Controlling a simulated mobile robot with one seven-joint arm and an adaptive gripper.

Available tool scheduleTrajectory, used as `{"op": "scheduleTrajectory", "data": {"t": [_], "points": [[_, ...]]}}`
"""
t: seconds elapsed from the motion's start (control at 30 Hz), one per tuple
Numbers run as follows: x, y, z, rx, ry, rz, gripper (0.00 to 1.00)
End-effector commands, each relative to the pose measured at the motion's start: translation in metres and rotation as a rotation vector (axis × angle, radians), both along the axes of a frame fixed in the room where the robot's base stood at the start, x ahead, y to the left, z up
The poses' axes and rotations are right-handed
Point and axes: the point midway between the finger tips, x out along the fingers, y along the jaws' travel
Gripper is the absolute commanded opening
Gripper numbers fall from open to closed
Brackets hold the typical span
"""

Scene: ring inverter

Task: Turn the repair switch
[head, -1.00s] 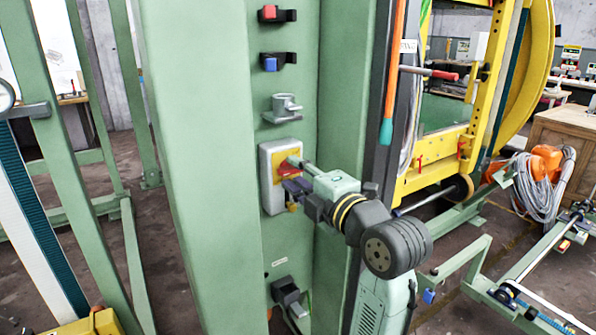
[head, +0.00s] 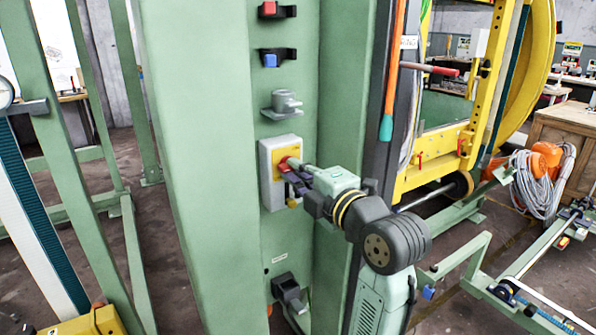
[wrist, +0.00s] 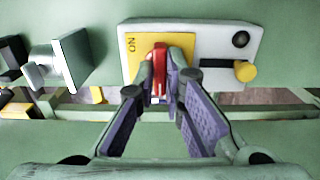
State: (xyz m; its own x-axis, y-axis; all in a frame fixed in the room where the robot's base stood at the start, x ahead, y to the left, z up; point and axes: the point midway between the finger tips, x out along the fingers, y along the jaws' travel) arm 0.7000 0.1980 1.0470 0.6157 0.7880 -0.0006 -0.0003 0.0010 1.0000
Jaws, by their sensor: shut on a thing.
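The repair switch is a red handle (wrist: 158,65) on a yellow panel (wrist: 139,65) marked "ON" in the wrist view. The panel is part of a pale grey box (wrist: 209,38) on a green column. In the head view the box (head: 266,182) is left of my gripper (head: 288,174), and the red handle (head: 284,162) is partly hidden by the fingers. My gripper (wrist: 160,88) has its purple-padded fingers on both sides of the handle, shut on it. In the wrist view the handle points down the picture, between the fingertips.
A black button (wrist: 241,39) and a yellow knob (wrist: 245,72) are on the same box, right of the handle in the wrist view. Grey, blue and red fittings sit above the box on the column (head: 200,180). An orange-handled rod (head: 386,128) hangs to the right.

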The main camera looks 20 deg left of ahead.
Motion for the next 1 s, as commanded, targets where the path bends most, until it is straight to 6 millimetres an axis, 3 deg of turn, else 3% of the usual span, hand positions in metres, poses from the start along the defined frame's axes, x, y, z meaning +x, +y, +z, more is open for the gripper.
{"op": "scheduleTrajectory", "data": {"t": [0.43, 1.0], "points": [[0.0000, 0.0001, -0.0012, 0.075, 0.100, 0.001, 0.00], [0.0000, -0.0001, 0.0001, 0.394, 0.507, 0.001, 0.00]]}}
